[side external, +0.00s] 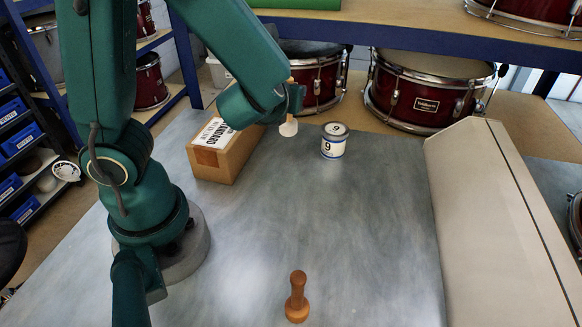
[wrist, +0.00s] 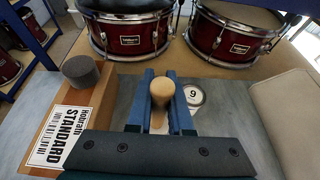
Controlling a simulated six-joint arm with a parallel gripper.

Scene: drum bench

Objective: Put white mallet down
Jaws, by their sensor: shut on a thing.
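My gripper (side external: 291,102) is shut on the white mallet (side external: 288,128). Its white head hangs below the fingers in the side external view. In the wrist view, the blue fingers of my gripper (wrist: 162,112) stand on both sides of the mallet's pale wooden handle end (wrist: 161,90), with white showing below it. The mallet looks upright and seems to hang above the bench (side external: 350,230), between the box and the can. I cannot tell the exact gap below it.
A brown box (side external: 213,160) labelled STANDARD stands left of the mallet; a dark grey cylinder (wrist: 80,70) shows at it. A can marked 9 (side external: 333,141) stands close right. A brown wooden mallet (side external: 297,298) stands in front. A beige case (side external: 500,220) bounds the right.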

